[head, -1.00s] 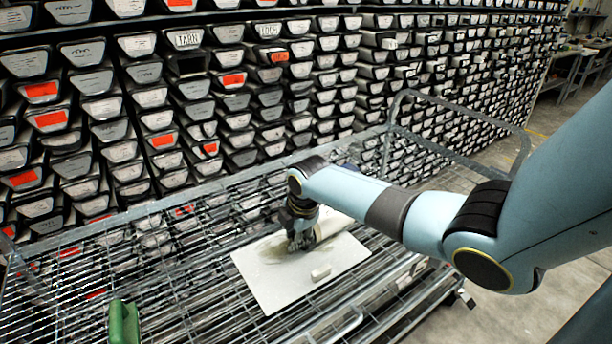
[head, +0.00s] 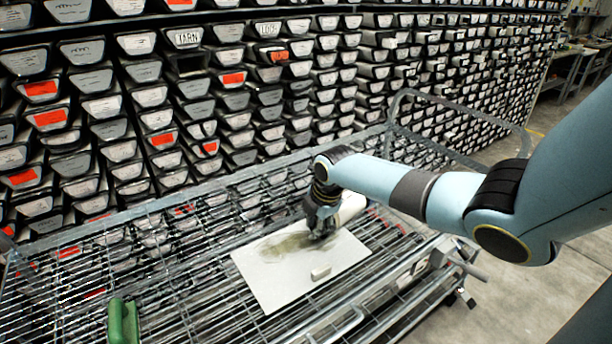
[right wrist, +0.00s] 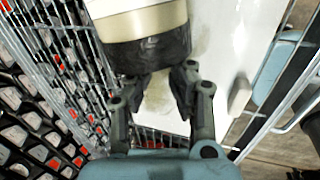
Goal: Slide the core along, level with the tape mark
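The core (head: 352,207) is a pale cylinder at the far right corner of the white board (head: 270,285), partly hidden behind my right gripper (head: 322,225). In the right wrist view the core (right wrist: 145,22) shows a pale body, a cream band and a dark end. My right gripper (right wrist: 160,78) has its fingers apart at that dark end. Nothing is between the fingers, and I cannot tell whether they touch the core. A dark smear lies on the board beside the gripper. I cannot make out a tape mark clearly. My left gripper is not in view.
A small white block (head: 320,272) lies on the board, also in the right wrist view (right wrist: 240,95). The board rests on a metal wire cart (head: 190,262). A green object (head: 123,322) stands at the front left. Racks of labelled trays (head: 240,120) rise behind.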

